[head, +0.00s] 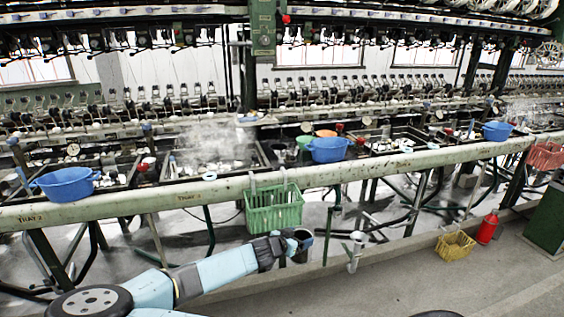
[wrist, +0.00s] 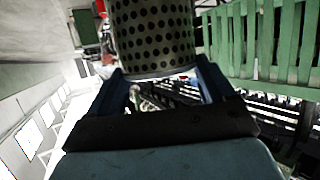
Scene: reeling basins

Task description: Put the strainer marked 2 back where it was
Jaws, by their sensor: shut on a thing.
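My gripper (head: 296,240) is shut on a dark cylindrical strainer (head: 303,246), in front of and below the long pale rail. In the wrist view the strainer (wrist: 153,38) is a grey metal cylinder full of round holes, between the two blue fingers of my gripper (wrist: 158,72). No number shows on the side I see. A second, similar grey cylinder (head: 357,240) hangs low, to the right of my gripper in the head view. I cannot read a number on it either.
A green slatted basket (head: 273,218) hangs on the rail (head: 400,163), just above left of the held strainer. Blue basins (head: 67,184) stand along the rail. A yellow crate (head: 455,246) and a red bottle (head: 488,228) stand at the right. The grey floor in front is clear.

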